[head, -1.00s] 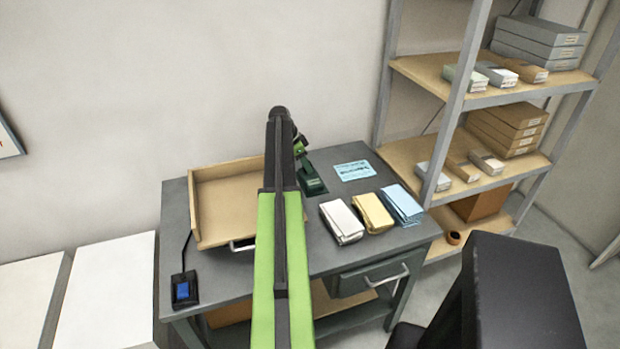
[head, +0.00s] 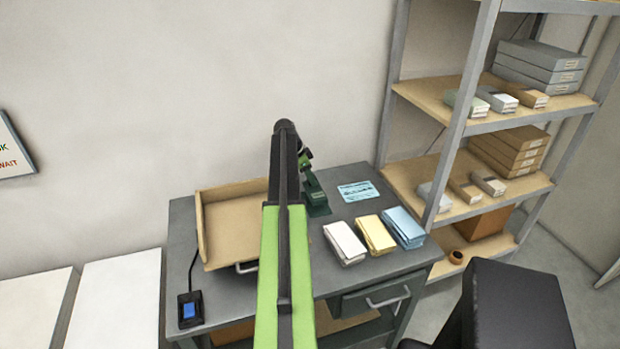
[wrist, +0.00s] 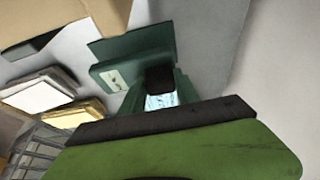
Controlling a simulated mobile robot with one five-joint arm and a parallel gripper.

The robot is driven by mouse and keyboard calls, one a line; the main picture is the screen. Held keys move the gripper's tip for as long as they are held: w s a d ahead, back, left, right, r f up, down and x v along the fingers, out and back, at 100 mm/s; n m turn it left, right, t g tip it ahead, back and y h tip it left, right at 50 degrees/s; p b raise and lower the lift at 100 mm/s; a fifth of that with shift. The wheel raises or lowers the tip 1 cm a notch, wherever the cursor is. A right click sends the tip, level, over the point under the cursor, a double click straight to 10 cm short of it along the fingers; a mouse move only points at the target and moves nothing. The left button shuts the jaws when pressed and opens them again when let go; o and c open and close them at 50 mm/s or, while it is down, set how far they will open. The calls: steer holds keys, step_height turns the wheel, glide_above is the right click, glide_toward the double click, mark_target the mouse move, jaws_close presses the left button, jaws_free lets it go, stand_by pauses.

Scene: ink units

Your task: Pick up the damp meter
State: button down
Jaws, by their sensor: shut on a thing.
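A dark green upright device (head: 316,198) stands at the back of the grey bench, just right of the tray; I take it to be the damp meter. In the wrist view, its dark green body (wrist: 135,45) with a pale label plate lies straight ahead. My gripper (head: 305,160) is at its upper part and shut on it. My arm hides most of the jaws in the head view. In the wrist view, a black block and a pale blue patch show between the dark green sides; I cannot tell what the patch belongs to.
A tan tray (head: 232,225) is to the left. White (head: 344,243), yellow (head: 374,234) and blue (head: 404,227) stacks and a light blue card (head: 358,191) lie to the right. A loaded shelf rack (head: 415,178) stands right.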

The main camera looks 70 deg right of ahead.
steer(key=s+a+r+p, duration=0.5)
steer(key=s+a+r, duration=0.2)
steer(key=s, duration=0.1)
steer(key=shift+s+a+p, duration=0.35)
steer(key=shift+s+p, duration=0.05)
